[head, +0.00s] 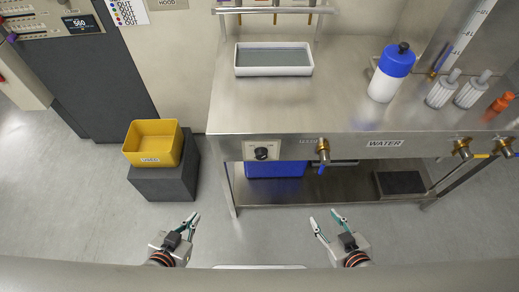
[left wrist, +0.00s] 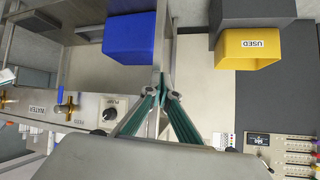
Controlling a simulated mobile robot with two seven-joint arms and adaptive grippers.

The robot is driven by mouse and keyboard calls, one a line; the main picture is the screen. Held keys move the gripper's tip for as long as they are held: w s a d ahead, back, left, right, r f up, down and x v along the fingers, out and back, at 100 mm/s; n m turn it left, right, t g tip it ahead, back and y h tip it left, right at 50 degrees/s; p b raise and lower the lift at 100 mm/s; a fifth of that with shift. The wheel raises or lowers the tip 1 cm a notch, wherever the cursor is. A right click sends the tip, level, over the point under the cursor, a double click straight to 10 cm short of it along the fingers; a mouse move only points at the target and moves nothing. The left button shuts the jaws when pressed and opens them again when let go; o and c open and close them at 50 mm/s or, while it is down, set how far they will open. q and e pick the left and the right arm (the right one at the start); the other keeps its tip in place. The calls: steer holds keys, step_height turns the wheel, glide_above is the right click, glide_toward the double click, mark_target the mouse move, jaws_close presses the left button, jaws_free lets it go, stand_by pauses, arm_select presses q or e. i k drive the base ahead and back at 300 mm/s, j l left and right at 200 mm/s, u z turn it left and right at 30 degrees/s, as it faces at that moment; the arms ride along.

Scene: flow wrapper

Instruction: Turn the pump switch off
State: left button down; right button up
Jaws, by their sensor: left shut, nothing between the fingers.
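What appears to be the pump switch (head: 261,153) is a black rotary knob on a pale plate, on the front face of the steel bench at its left end. Its setting is too small to read. In the left wrist view the black knob (left wrist: 109,115) shows left of the fingers. My left gripper (head: 194,217) is shut and empty, in front of the bench and left of the knob, apart from it. Its fingertips meet in the left wrist view (left wrist: 166,90). My right gripper (head: 325,216) is open and empty, right of the knob and apart from the bench.
A brass tap (head: 323,150) sticks out right of the knob, near the WATER label (head: 384,143). A blue bin (head: 275,165) stands under the bench. A yellow USED bin (head: 152,143) sits on a dark block (head: 165,183) to the left. Floor before the bench is clear.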

mark_target(261, 152)
steer(key=k+l, duration=0.3)
steer(key=l, duration=0.15)
steer(key=k+l, duration=0.3)
steer(key=l, duration=0.15)
steer(key=k+l+u, duration=0.1)
steer(key=k+l, duration=0.15)
steer(key=l, duration=0.2)
